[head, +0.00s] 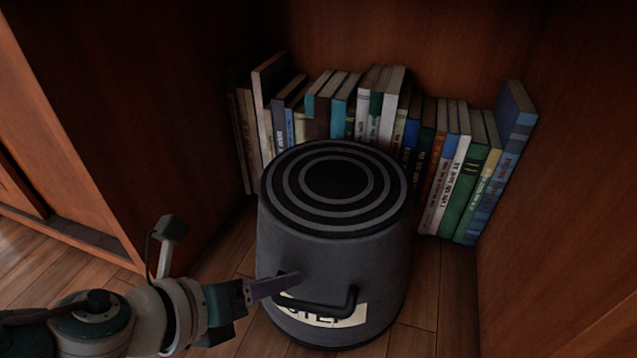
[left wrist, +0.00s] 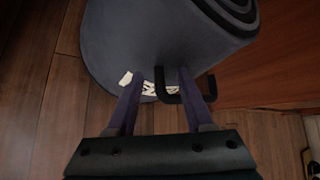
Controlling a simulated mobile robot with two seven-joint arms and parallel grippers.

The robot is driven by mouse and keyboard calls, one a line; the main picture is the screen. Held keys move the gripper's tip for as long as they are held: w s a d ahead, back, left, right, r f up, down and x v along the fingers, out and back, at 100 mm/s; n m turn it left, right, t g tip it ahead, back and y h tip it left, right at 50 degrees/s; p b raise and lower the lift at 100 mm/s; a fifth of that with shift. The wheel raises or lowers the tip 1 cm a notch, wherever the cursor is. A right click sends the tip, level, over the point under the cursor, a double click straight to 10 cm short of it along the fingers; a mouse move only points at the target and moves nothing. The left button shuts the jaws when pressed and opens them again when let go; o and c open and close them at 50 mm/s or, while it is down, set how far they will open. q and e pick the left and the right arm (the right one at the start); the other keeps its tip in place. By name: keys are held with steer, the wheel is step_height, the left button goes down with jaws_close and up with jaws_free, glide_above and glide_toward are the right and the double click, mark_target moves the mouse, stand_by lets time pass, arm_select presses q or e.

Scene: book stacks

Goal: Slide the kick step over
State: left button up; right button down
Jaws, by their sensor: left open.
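The kick step (head: 335,240) is a dark grey drum with a black ringed top. It stands upright on the wooden floor in front of a row of books. A black bar handle (head: 330,308) is on its front, over a pale label reading roughly "STEP". My left gripper (head: 276,286) is open at the left end of this handle. In the left wrist view my left gripper's purple fingers (left wrist: 158,90) reach toward the step (left wrist: 140,45). One end of the handle (left wrist: 160,83) shows between the fingers, and the right finger overlaps the bar. Contact cannot be told. My right gripper is out of view.
Several upright books (head: 455,175) line the back behind the step. Wooden panels rise at the left (head: 125,110) and right (head: 560,210). Bare floor (head: 420,300) shows in narrow strips beside the step, with more open floor at the front left (head: 35,265).

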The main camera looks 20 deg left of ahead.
arm_select(q)
steer(key=shift+s, duration=0.1)
steer(key=p+v, duration=0.4)
steer(key=v, duration=0.6)
steer(key=shift+p, duration=0.3)
